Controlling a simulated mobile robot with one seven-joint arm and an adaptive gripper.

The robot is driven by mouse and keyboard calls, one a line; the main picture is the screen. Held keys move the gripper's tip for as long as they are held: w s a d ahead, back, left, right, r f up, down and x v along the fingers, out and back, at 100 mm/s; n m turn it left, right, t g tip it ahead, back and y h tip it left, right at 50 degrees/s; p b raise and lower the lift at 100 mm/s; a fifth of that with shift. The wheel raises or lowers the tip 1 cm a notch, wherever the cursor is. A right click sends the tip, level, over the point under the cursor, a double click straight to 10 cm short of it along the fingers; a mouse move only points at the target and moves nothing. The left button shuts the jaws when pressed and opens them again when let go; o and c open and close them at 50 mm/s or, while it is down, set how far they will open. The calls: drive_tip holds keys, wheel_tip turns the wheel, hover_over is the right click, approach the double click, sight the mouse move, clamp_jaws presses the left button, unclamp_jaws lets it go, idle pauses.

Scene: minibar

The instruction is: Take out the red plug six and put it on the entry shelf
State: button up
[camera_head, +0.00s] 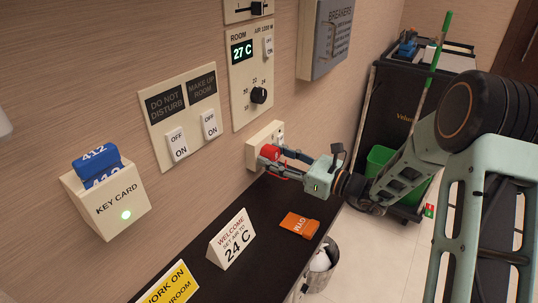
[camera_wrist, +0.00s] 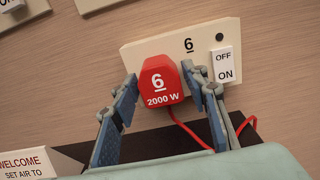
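The red plug six (camera_head: 269,152) sits in the white socket plate (camera_head: 253,151) on the wall. In the wrist view the plug (camera_wrist: 159,82) reads "6" and "2000 W", and a red cord runs from it to the right. My gripper (camera_head: 276,158) is at the plug; in the wrist view its fingers (camera_wrist: 161,80) stand open on either side of it. A narrow gap shows on the right; contact on the left is hard to tell. The dark entry shelf (camera_head: 262,207) lies below the socket.
On the shelf stand a "24 C" sign (camera_head: 232,240), a yellow sign (camera_head: 172,287) and an orange card (camera_head: 299,225). An OFF/ON switch (camera_wrist: 224,64) is right of the plug. A bin (camera_head: 322,264) stands at the shelf's front edge; a cart (camera_head: 392,105) is behind.

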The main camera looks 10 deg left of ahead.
sight(276, 157)
clamp_jaws()
drive_tip(key=shift+d, duration=0.15)
drive_tip(key=shift+v, duration=2.85)
drive_tip(key=shift+p, duration=0.3)
